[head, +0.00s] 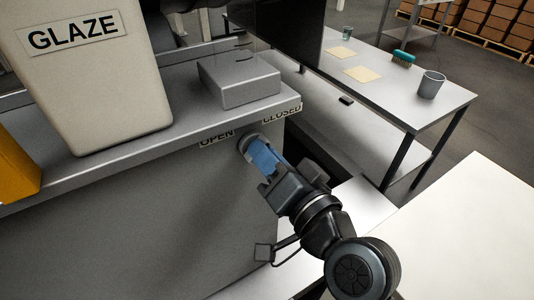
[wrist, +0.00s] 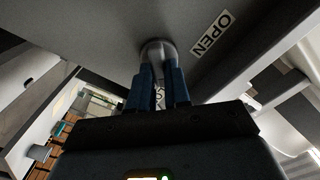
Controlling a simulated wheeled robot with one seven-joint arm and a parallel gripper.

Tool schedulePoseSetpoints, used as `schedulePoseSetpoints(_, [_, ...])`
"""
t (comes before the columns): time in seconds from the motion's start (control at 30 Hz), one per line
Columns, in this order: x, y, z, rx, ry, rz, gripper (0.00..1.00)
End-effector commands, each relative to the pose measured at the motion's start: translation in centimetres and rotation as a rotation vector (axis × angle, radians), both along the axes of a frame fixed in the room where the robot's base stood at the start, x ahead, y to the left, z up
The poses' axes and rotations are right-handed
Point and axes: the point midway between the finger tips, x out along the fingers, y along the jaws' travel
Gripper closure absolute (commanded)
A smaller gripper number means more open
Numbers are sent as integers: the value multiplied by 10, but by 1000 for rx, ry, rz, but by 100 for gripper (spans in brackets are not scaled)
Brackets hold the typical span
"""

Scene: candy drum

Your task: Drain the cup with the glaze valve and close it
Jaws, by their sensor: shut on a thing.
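The glaze valve's grey metal handle (head: 245,144) sticks out of the front of the grey machine, between the OPEN label (head: 216,138) and the CLOSED label (head: 282,114). My gripper (head: 262,155) has its blue fingers shut on the handle. In the wrist view, the handle (wrist: 158,49) sits between the fingertips. The OPEN label (wrist: 211,34) is to the right there, and the other label is mostly hidden behind the fingers. The beige container marked GLAZE (head: 95,85) stands on the machine top. Its inside is not visible, nor is any flow.
A grey box (head: 239,80) sits on the machine top, and a yellow part (head: 15,168) is at the left edge. The steel table (head: 440,106) behind holds a grey cup (head: 431,86), a teal brush (head: 403,58) and a small glass (head: 346,33). A white surface (head: 475,220) lies at right.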

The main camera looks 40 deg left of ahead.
Motion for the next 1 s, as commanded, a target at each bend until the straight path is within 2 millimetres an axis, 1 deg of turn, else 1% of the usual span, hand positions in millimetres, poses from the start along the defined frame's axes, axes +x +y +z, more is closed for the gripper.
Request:
schedulePoseSetpoints(0.17, [0,-1,-1,0,3,-2,100])
schedulePoseSetpoints(0.2, [1,-1,-1,0,3,-2,81])
schedulePoseSetpoints(0.4, [0,0,-1,1,2,-1,62])
schedulePoseSetpoints(0.47, [0,0,0,0,1,-1,57])
schedulePoseSetpoints(0.67, [0,0,0,0,0,-1,57])
schedulePoseSetpoints(0.77, [-1,-5,-1,1,1,-2,57])
schedulePoseSetpoints(0.87, [-6,-15,-3,0,1,-2,57])
schedulePoseSetpoints(1.0, [-14,-37,-3,1,2,-4,57])
